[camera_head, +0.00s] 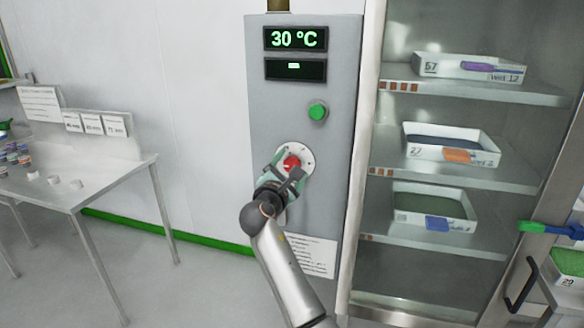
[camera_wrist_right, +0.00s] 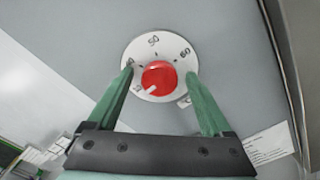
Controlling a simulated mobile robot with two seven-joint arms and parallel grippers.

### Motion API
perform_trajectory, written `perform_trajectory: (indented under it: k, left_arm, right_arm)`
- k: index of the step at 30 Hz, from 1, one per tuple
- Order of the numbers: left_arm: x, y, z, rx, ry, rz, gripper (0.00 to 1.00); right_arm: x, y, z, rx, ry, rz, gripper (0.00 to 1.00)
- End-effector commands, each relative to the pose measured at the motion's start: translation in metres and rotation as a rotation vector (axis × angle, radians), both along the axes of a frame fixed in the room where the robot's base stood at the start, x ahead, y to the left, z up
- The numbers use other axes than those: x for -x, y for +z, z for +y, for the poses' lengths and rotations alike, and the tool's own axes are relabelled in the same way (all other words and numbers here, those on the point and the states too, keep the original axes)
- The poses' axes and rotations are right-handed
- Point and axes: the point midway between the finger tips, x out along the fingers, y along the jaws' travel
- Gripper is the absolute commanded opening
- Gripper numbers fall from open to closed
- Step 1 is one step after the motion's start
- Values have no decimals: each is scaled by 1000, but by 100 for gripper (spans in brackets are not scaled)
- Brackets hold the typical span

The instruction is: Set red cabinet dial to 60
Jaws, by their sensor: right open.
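The red dial (camera_head: 291,162) sits on a white round scale plate on the grey cabinet front (camera_head: 330,90). In the wrist view the red knob (camera_wrist_right: 159,77) has a white mark at its lower left, and the scale (camera_wrist_right: 152,50) shows 50 at the top and 60 at the upper right. Other numbers are partly hidden by the fingers. The upper display (camera_head: 295,39) reads 30 °C. My right gripper (camera_head: 287,167) is open at the dial; its green fingers (camera_wrist_right: 165,85) lie either side of the knob. I cannot tell whether they touch it. My left gripper is not in view.
A lower display (camera_head: 295,70) and a green button (camera_head: 317,111) are above the dial. A shelf cabinet with trays (camera_head: 450,150) stands at right. A table (camera_head: 100,185) stands at left, with clear floor between it and the red dial's cabinet.

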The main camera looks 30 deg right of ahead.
Motion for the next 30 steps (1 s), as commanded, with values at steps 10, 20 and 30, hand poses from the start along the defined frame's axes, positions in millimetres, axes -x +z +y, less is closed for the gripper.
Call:
perform_trajectory:
  k: [10,20,30]
  left_arm:
    - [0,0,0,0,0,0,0]
    - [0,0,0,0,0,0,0]
    - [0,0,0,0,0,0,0]
  right_arm:
    - [0,0,0,0,0,0,67]
    - [0,0,0,0,0,0,30]
    - [0,0,0,0,0,0,0]
